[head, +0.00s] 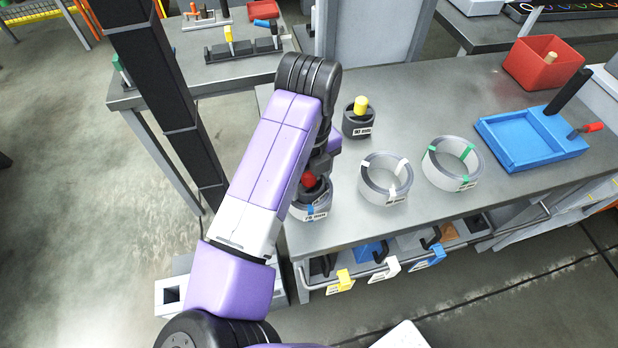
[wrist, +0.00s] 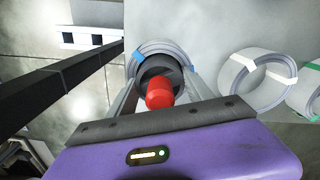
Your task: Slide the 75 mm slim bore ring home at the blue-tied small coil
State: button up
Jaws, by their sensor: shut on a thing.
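The small coil with blue ties (head: 322,205) stands near the front left of the steel table, partly hidden behind my arm. In the wrist view the same coil (wrist: 146,48) lies straight ahead, with blue ties on its rim. The dark slim bore ring with a red knob (head: 309,181) is at the coil's opening; in the wrist view its dark body (wrist: 156,67) appears inside the coil's rim. How deep it sits I cannot tell. My gripper (wrist: 158,84) is shut on the ring, its fingers on either side. The exact contact is hard to see.
A white-tied coil (head: 386,192) and a green-tied coil (head: 428,170) stand to the right. A dark ring with a yellow knob (head: 358,122) stands behind. A blue tray (head: 500,145) and red bin (head: 520,68) are further right. Drawers sit below the table edge.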

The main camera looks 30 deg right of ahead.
jog(key=shift+f, duration=0.15)
jog(key=o, duration=1.6)
jog(key=shift+r+b, duration=0.4)
jog(key=shift+r, duration=3.55)
